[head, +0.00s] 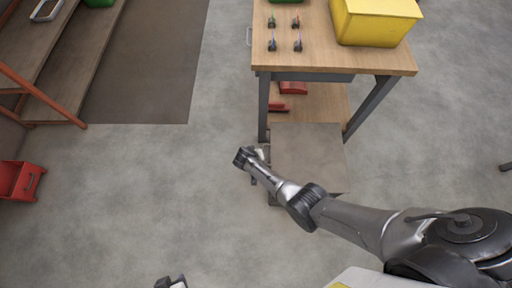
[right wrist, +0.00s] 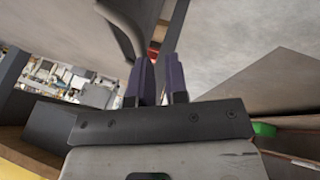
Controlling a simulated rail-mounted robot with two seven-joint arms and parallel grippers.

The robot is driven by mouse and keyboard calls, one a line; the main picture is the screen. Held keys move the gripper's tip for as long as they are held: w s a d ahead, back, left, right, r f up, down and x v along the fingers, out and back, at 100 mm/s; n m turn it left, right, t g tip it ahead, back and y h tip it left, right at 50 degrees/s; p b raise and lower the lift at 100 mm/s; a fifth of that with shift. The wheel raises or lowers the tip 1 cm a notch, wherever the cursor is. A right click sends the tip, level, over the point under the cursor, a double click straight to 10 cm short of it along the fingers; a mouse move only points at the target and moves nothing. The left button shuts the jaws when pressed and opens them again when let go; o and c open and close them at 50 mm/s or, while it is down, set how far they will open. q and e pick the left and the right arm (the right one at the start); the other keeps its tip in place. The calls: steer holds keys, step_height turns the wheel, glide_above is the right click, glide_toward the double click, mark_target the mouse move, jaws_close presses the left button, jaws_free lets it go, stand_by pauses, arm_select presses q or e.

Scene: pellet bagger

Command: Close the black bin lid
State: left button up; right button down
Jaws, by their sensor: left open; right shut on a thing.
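No black bin can be made out for certain. A flat grey-brown square panel (head: 306,158) lies low in front of the table in the head view; I cannot tell if it is the lid. My right gripper (head: 243,157) is at the panel's left side, low down, beside a small whitish piece. In the right wrist view my right gripper (right wrist: 161,75) has its purple fingers a little apart, with a dark curved bar (right wrist: 122,25) running to the left fingertip; what is clamped is mostly hidden. My left gripper (head: 170,282) shows only partly at the bottom edge, open, away from the panel.
The wooden table (head: 330,55) behind the panel carries a yellow bin (head: 375,22) and several small tools. Red pieces (head: 293,88) lie on its lower shelf. A red bin (head: 20,180) and an orange-framed shelf (head: 55,70) stand at left. The floor between is clear.

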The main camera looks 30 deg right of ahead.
steer(key=w+a+r+p, duration=0.2)
steer(key=a+r, duration=0.4)
steer(key=a, duration=0.4)
steer(key=shift+r+p, duration=0.4)
